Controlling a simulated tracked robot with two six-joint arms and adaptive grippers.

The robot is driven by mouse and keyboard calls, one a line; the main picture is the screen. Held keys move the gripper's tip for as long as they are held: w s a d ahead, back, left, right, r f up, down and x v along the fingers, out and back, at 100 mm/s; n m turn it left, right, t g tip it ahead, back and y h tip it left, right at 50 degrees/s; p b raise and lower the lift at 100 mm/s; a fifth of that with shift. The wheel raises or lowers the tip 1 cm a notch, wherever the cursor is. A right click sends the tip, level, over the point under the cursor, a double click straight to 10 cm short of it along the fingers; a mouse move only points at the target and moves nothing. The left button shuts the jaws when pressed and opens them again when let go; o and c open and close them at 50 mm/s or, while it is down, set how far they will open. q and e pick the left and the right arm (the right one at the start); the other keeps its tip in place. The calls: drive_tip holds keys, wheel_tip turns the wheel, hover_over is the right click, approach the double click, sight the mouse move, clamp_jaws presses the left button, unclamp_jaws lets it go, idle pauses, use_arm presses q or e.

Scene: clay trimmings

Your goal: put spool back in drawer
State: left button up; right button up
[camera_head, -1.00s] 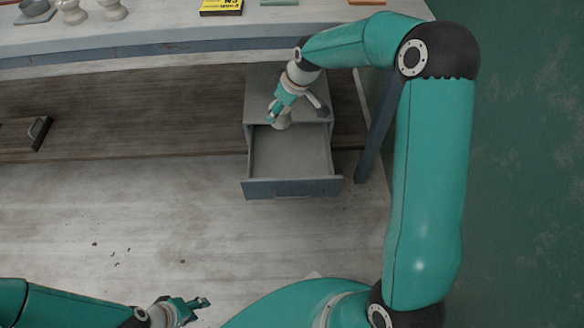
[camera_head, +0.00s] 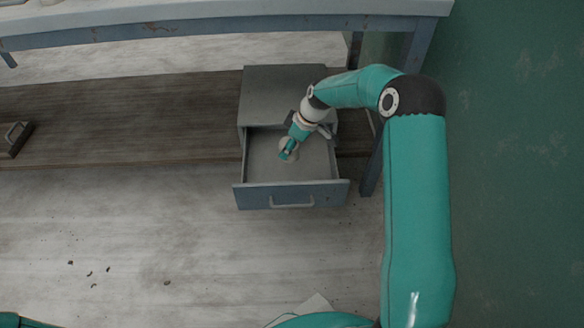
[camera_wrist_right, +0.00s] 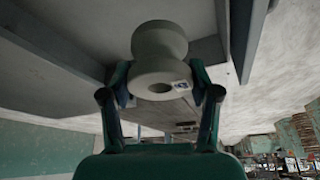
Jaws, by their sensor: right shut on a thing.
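The spool (camera_wrist_right: 158,45) is pale grey with a narrow waist, wide ends and a hole in the end facing the camera. My right gripper (camera_wrist_right: 160,84) is shut on it, one finger on each side, in the right wrist view. In the head view the right gripper (camera_head: 288,152) is over the inside of the open drawer (camera_head: 252,197), and mostly covers the spool. I cannot tell whether the spool touches the drawer floor. The drawer is pulled out of a grey cabinet (camera_head: 280,85). My left gripper is out of view.
A workbench (camera_head: 220,28) with a blue-grey edge runs across the back, with a leg (camera_head: 371,172) right of the cabinet. A dark handled object (camera_head: 15,142) lies at the far left. Small dark scraps (camera_head: 90,272) lie on the floor. A green wall (camera_head: 510,160) is at the right.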

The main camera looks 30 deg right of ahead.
wheel_tip(320, 180, down, 9)
drive_tip(key=shift+f+b, duration=0.1)
drive_tip(key=shift+b, duration=1.1)
drive_tip(key=shift+f+b, duration=0.6)
drive_tip(key=shift+b, duration=0.1)
drive_tip(key=o, duration=1.5)
